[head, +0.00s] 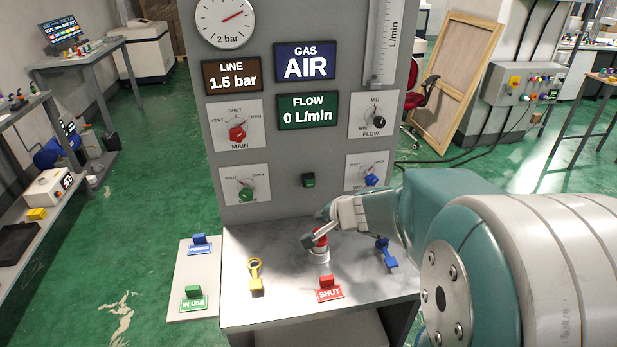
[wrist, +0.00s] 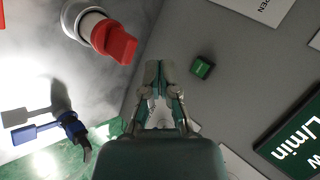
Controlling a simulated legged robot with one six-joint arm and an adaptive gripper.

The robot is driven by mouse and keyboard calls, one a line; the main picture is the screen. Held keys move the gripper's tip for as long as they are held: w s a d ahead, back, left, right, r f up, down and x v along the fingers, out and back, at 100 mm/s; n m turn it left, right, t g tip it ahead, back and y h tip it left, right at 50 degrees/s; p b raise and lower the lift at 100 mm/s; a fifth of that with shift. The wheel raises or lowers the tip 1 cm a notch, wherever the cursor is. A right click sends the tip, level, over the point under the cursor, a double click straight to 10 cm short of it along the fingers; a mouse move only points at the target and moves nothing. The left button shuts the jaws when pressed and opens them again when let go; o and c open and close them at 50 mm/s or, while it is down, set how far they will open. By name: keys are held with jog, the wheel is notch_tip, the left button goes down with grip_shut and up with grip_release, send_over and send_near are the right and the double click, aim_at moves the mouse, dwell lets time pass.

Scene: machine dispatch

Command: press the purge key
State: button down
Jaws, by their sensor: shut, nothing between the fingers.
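A small dark green block key (head: 308,180) sits on the lower middle of the grey panel. Its lettering is too small to read, so I cannot confirm that it is the purge key. It also shows in the wrist view (wrist: 203,67), right of my fingertips and apart from them. My gripper (head: 317,226) is in front of the panel, below the key and slightly to its right. In the wrist view my gripper (wrist: 160,68) has its fingers together and empty.
A red-topped fitting (wrist: 115,40) stands on the shelf close to my gripper. A blue key-like piece (head: 386,253), a yellow ring piece (head: 256,276) and a red SHUT tag (head: 329,290) lie around it. Knobs MAIN (head: 238,132) and FLOW (head: 378,122) are above. A side board (head: 194,272) holds blue and green tags.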

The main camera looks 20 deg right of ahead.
aim_at(310, 184)
jog(key=shift+w+d+f, duration=0.15)
jog(key=shift+d, duration=0.15)
jog(key=shift+a, duration=0.45)
jog(key=shift+w, duration=0.1)
jog(key=w+d, duration=0.2)
jog(key=w, duration=0.6)
jog(key=shift+w, duration=0.25)
jog(key=shift+w+d, duration=0.1)
jog(key=shift+d, duration=0.05)
dwell(0.8)
jog(key=shift+w, duration=0.25)
